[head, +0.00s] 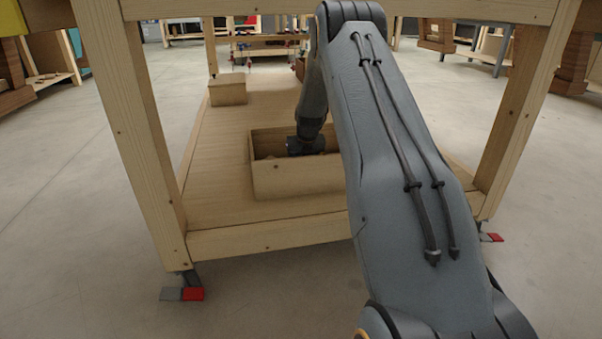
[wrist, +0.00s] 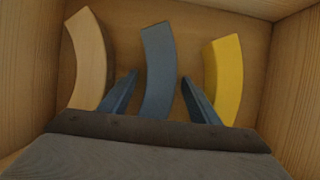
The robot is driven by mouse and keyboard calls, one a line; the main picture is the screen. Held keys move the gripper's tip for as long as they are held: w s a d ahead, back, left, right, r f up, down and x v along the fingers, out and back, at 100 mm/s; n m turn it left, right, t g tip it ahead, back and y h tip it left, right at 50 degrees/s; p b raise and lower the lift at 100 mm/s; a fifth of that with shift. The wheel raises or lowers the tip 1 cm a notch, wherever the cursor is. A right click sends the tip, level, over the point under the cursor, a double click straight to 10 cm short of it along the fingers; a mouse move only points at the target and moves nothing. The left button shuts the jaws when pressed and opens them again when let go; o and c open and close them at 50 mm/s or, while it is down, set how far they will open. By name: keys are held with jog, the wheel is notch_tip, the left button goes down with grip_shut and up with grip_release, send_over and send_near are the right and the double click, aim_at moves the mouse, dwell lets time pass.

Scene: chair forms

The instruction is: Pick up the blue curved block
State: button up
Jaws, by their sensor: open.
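The blue curved block (wrist: 158,68) lies on the floor of a wooden box, in the middle of the wrist view. Its near end runs down between the two fingers of my gripper (wrist: 158,92) and its lower part is hidden behind the gripper body. My gripper is open, with one finger on each side of the block and a gap to it on both sides. In the head view my gripper reaches into the wooden box (head: 298,181), and the block cannot be seen there.
A plain wood curved block (wrist: 88,60) lies left of the blue one and a yellow curved block (wrist: 224,78) lies right. Box walls close in around them. The box stands on the low shelf (head: 215,170) of a wooden table, with a leg (head: 140,130) at left.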

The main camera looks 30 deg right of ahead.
jog(key=shift+r, duration=0.1)
jog(key=c, duration=1.2)
jog(key=shift+c, duration=0.2)
